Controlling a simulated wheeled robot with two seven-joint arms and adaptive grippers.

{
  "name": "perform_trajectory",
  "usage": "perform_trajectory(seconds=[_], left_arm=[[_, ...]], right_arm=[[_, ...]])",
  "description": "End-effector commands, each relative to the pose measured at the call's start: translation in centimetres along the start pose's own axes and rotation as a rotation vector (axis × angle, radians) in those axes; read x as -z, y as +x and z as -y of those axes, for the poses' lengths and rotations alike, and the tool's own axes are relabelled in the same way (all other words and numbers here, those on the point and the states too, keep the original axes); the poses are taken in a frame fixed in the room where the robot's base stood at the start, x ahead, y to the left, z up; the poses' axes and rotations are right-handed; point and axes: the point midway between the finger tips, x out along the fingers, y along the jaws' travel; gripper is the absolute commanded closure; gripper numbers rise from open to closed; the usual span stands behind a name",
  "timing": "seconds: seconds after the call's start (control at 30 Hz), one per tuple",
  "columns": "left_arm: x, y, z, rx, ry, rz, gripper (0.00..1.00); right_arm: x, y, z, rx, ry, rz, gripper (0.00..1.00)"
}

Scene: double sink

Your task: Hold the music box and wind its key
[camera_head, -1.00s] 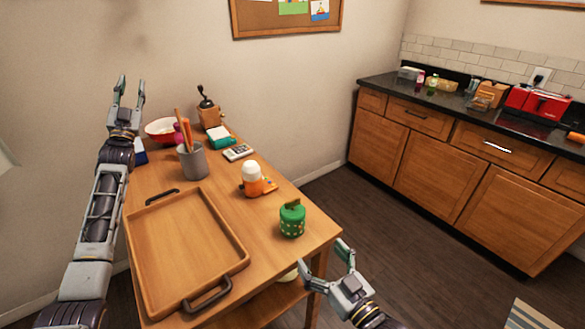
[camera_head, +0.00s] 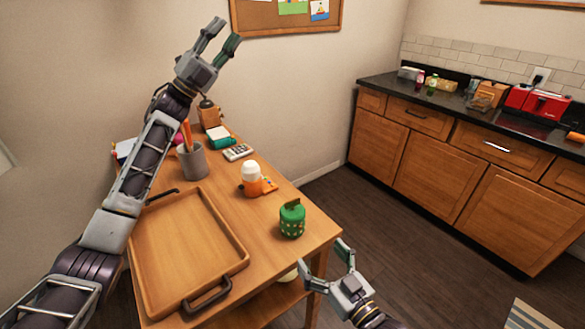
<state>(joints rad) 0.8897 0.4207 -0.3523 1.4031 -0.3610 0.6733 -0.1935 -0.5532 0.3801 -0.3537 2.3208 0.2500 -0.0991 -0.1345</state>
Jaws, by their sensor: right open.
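The music box is most likely the small green cylinder (camera_head: 292,220) with pale spots and a green key-like piece on top. It stands upright near the right corner of the wooden table (camera_head: 262,248). My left gripper (camera_head: 226,33) is raised high over the back of the table, fingers apart and empty, far from the green cylinder. My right gripper (camera_head: 325,262) is open and empty, just off the table's right front edge, below and to the right of the green cylinder and not touching it.
A wooden tray (camera_head: 185,250) with dark handles fills the table's left front. A white-topped orange bottle (camera_head: 251,180), a grey pencil cup (camera_head: 193,161), a calculator (camera_head: 238,152), a teal-and-white item (camera_head: 221,138) and a grinder (camera_head: 208,113) stand behind. Bare tabletop surrounds the green cylinder.

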Motion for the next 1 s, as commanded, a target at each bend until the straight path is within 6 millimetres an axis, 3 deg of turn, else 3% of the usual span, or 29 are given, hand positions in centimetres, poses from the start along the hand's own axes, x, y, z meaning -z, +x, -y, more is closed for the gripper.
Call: perform_trajectory(seconds=[0.2, 0.5, 0.73, 1.0], left_arm=[[6.5, 4.1, -1.9, -0.067, 0.095, -0.208, 0.64], [16.0, 7.3, -5.7, -0.172, 0.239, -0.525, 0.64], [22.6, 7.6, -9.0, -0.26, 0.351, -0.777, 0.64], [28.5, 5.7, -13.1, -0.375, 0.477, -1.072, 0.64]], right_arm=[[0.0, 0.0, 0.0, 0.0, 0.0, 0.0, 0.09], [0.0, 0.0, 0.0, 0.0, 0.0, 0.0, 0.09], [0.0, 0.0, 0.0, 0.0, 0.0, 0.0, 0.09], [0.0, 0.0, 0.0, 0.0, 0.0, 0.0, 0.09]])
